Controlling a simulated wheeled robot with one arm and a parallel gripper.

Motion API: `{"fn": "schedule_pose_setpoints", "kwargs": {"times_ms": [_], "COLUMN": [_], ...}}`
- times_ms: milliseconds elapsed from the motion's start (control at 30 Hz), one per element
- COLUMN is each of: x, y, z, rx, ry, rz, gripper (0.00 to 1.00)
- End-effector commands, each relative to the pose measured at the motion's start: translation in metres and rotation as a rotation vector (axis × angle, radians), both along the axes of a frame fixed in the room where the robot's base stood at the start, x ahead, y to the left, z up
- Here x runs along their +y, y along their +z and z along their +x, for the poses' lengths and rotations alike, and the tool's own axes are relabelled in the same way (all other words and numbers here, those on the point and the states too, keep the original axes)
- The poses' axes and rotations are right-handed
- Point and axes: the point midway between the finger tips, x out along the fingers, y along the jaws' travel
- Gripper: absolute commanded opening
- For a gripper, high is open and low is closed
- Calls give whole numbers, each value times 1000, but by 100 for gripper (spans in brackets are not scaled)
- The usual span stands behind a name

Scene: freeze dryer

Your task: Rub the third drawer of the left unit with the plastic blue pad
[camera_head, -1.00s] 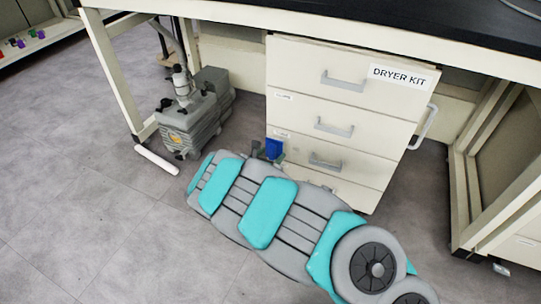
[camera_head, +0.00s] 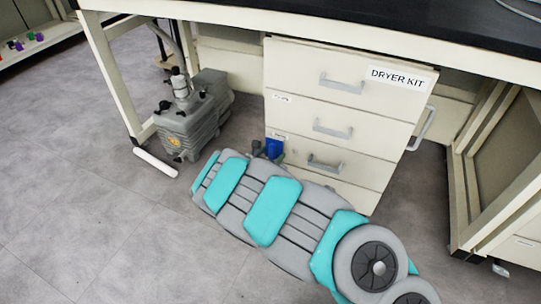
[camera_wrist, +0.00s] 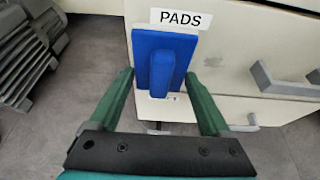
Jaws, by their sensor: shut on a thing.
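The plastic blue pad (camera_wrist: 146,50) is a flat plate with a raised blue grip in the wrist view. My gripper (camera_wrist: 160,78), with two green fingers, is shut on it. The pad (camera_head: 274,148) also shows small in the head view, at the left part of the third drawer, just left of its handle. The third drawer (camera_head: 360,168) is closed, with a grey handle (camera_head: 325,164). The wrist view shows this drawer front (camera_wrist: 228,45) behind the pad, with a "PADS" label and a dark smudge near the handle. Whether pad and front touch is unclear.
The cream drawer unit (camera_head: 390,110) stands under the black-topped bench (camera_head: 330,20); its top drawer reads "DRYER KIT". A grey pump (camera_head: 188,125) stands left of it, with a white tube (camera_head: 155,162) on the floor. A cream frame (camera_head: 475,190) stands right.

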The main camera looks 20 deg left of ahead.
Motion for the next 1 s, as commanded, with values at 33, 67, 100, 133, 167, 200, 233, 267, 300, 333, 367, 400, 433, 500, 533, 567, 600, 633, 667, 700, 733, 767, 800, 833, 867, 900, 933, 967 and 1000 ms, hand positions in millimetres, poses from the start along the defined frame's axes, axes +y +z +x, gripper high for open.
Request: {"fn": "schedule_pose_setpoints", "kwargs": {"times_ms": [33, 67, 100, 133, 167, 200, 233, 267, 300, 333, 367, 400, 433, 500, 533, 567, 600, 633, 667, 700, 733, 767, 800, 833, 867, 900, 933, 967, 1000], "x": [0, -1, -1, -1, -1, -1, -1, -1, -1, -1, -1, -1, -1, -2, -3, -5, -7, -9, -11, -15, -18, -20, -23, -25, -28, -31, -33, -34, -35], "y": [0, 0, 0, 0, 0, 0, 0, 0, 0, 0, 0, 0, 0, 0, 0, -1, -1, -1, -1, -2, -2, -2, -2, -2, -1, -1, -1, 0, 0], "z": [1, 2, 3, 3, 4, 4, 5, 5, 6, 7, 7, 6, 6, 6, 6, 6, 6, 6, 6, 5, 5, 5, 4, 3, 3, 3, 3, 3, 2], "rx": [0, 0, 0, 0, 0, 0, 0, 0, 0, 0, 0, 0, 0, -1, -1, -2, -3, -3, -4, -4, -4, -3, -2, -3, -4, -4, -4, -3, -3], "ry": [0, -1, -1, -1, -1, -1, -1, -1, -1, -1, 0, 0, 0, 0, 0, 0, 0, 0, 0, 0, -1, -1, 0, 1, 1, -1, -1, -1, -2], "rz": [0, 0, 0, 0, 0, 0, 0, 1, 1, 1, 1, 0, 0, 0, 0, 0, 0, 0, 0, -1, -2, -1, 0, 0, -1, -2, -2, -2, -1], "gripper": [37, 37, 37, 37, 37, 37, 37, 37, 37, 37, 37, 37, 37, 37, 37, 37, 37, 37, 37, 37, 37, 37, 37, 37, 37, 37, 37, 37, 37]}}
